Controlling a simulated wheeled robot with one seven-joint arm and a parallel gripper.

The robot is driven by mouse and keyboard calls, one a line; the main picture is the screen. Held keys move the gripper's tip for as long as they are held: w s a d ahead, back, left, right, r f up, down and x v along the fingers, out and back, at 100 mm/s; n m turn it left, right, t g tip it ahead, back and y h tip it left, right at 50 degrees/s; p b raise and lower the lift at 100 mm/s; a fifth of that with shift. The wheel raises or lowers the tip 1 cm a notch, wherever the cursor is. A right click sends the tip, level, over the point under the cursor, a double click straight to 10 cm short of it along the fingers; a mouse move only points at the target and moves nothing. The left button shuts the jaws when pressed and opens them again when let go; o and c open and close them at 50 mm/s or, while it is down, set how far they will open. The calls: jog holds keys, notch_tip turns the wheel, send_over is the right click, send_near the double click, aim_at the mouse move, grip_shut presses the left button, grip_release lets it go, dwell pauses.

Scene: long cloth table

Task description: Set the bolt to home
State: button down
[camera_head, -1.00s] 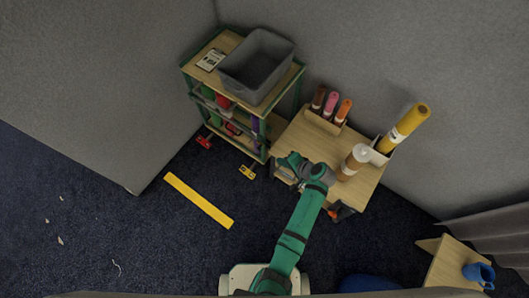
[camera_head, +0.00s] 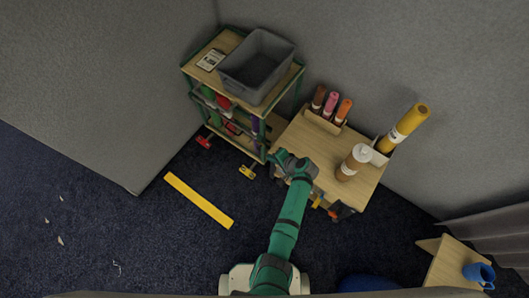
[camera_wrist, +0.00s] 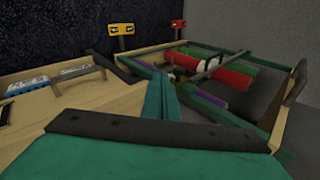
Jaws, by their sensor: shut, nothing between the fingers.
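The task's bolt is not marked out, and several cloth rolls show. A wide brown-and-white roll (camera_head: 354,162) stands upright on the small table. A long yellow roll (camera_head: 404,127) leans in a holder at the table's right end. Brown (camera_head: 318,98), pink (camera_head: 330,103) and orange (camera_head: 343,110) rolls stand in a wooden rack at the back. Red (camera_wrist: 180,64) and purple (camera_wrist: 212,105) rolls lie in the green-framed shelf, partly hidden. My gripper (camera_head: 280,158) is shut and empty at the table's left edge, beside the shelf; its fingertips are unclear.
The shelf carries a grey bin (camera_head: 257,66) on top and stands close left of the table (camera_head: 300,138). A yellow strip (camera_head: 198,201) lies on the floor. A blue mug (camera_head: 479,273) sits on another table at right. The table's middle is clear.

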jog(key=shift+w+a+f, duration=0.35)
jog(key=shift+w+a, duration=0.5)
jog(key=shift+w+a+f, duration=0.35)
jog(key=shift+w+a, duration=0.45)
jog(key=shift+w, duration=0.05)
jog(key=shift+w, duration=0.15)
